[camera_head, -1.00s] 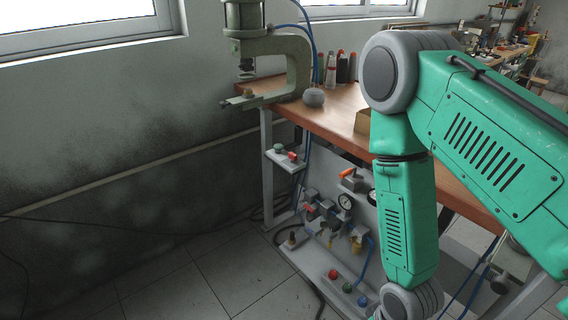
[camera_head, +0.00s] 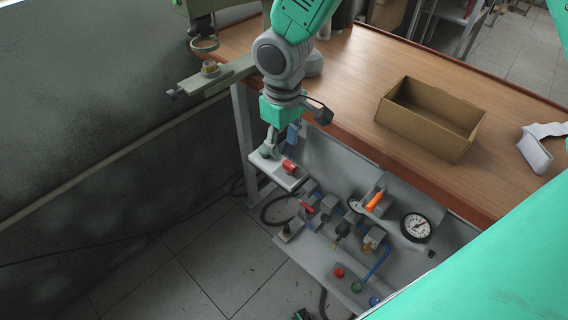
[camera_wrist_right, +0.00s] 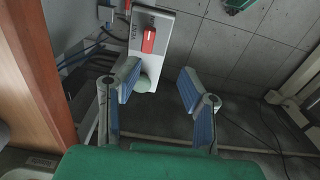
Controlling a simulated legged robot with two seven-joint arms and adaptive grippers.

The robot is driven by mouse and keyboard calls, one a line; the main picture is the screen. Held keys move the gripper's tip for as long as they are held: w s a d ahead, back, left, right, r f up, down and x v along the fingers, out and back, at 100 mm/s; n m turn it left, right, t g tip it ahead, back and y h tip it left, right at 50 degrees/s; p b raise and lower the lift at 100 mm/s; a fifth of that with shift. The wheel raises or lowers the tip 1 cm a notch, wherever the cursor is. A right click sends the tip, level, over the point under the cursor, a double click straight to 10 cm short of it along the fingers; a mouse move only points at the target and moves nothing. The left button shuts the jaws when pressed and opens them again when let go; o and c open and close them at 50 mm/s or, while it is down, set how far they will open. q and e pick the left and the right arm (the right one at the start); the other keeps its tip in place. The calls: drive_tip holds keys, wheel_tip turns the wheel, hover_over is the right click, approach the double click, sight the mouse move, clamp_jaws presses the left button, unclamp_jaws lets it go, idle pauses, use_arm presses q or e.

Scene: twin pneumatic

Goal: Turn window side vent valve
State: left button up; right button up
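The likely vent valve is a red handle (camera_head: 289,166) on a small grey control box (camera_head: 287,181) fixed near the bench's window-side leg. A green round knob (camera_wrist_right: 143,82) sits at the box's near end. My right gripper (camera_head: 281,143) hangs over that end, and in the right wrist view its fingers (camera_wrist_right: 158,82) are spread, empty, with the knob close to the left finger. Contact is unclear. The red handle lies beyond the fingertips.
The wooden bench (camera_head: 345,70) carries a cardboard box (camera_head: 430,118) and a press frame (camera_head: 215,80). Below is a panel with an orange handle (camera_head: 375,200), a gauge (camera_head: 416,227), and red, green and blue buttons. The floor (camera_head: 215,262) left of it is mostly clear.

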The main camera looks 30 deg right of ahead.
sight(289, 165)
drive_tip(key=d+f, duration=0.1)
drive_tip(key=f, duration=0.1)
drive_tip(key=d+f, duration=0.1)
drive_tip(key=f, duration=0.2)
drive_tip(key=d+f, duration=0.1)
drive_tip(key=f, duration=0.1)
drive_tip(key=shift+w+f+b, duration=0.15)
drive_tip(key=shift+w+b, duration=0.15)
drive_tip(key=shift+s+d+f, duration=0.1)
drive_tip(key=shift+d+f, duration=0.05)
drive_tip(key=shift+f, duration=0.4)
drive_tip(key=shift+a, duration=1.15)
drive_tip(key=shift+a+r, duration=0.1)
drive_tip(key=shift+a, duration=0.05)
drive_tip(key=shift+c, duration=0.8)
clamp_jaws()
drive_tip(key=shift+d, duration=0.4)
drive_tip(key=shift+d+f, duration=0.2)
drive_tip(key=shift+d, duration=0.3)
drive_tip(key=shift+s+a, duration=0.1)
drive_tip(key=shift+a, duration=0.4)
use_arm(q)
drive_tip(key=shift+w+d+f, duration=0.35)
drive_tip(key=shift+d, duration=0.15)
use_arm(e)
drive_tip(key=shift+d, duration=0.1)
